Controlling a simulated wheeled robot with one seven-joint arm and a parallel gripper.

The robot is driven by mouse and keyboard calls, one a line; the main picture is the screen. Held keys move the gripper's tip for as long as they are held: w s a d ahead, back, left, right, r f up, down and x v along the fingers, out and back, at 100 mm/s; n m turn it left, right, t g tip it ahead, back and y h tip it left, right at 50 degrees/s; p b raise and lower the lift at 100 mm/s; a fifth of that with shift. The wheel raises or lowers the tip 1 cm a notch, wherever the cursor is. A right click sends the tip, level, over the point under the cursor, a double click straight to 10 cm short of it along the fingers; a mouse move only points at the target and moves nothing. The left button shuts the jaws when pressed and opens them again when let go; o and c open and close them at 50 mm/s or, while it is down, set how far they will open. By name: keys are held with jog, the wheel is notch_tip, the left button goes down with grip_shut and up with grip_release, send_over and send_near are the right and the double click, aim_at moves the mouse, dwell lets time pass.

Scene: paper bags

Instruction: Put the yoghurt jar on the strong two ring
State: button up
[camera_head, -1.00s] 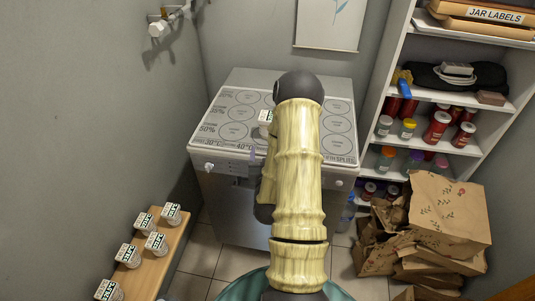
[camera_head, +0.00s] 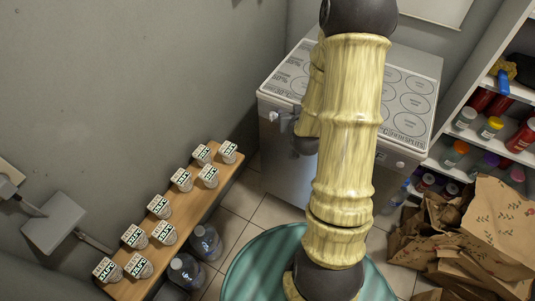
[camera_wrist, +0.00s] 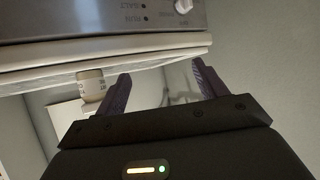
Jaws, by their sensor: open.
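A jar with a pale lid and printed label (camera_wrist: 91,86) shows in the wrist view, against the edge of the white-topped appliance, left of my gripper's fingers. My gripper (camera_wrist: 163,86) is open, with two dark purple fingers apart and nothing between them. In the head view my arm hides that jar. The appliance's top sheet (camera_head: 408,125) carries printed rings; my arm covers its middle, and the ring labels are too small to tell which is strong two. Several labelled jars (camera_head: 159,206) stand on the wooden bench (camera_head: 200,222) at the left.
Clear bottles (camera_head: 206,242) stand on the floor beside the bench. Crumpled paper bags (camera_head: 465,235) lie at the right below shelves with lidded jars (camera_head: 490,128). A grey wall bracket (camera_head: 55,222) is at the far left. Tiled floor shows between bench and appliance.

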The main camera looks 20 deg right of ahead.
jog(key=s+a+r+n+g+y, duration=0.1)
jog(key=s+a+r+g+y, duration=0.1)
jog(key=s+a, duration=0.5)
jog(key=s+a+r+n+g+y, duration=0.2)
jog(key=s+a+r+g, duration=0.2)
jog(key=s+a+g, duration=0.3)
jog(key=shift+s+a+n, duration=0.3)
jog(key=shift+s+a, duration=0.25)
jog(key=shift+s, duration=0.25)
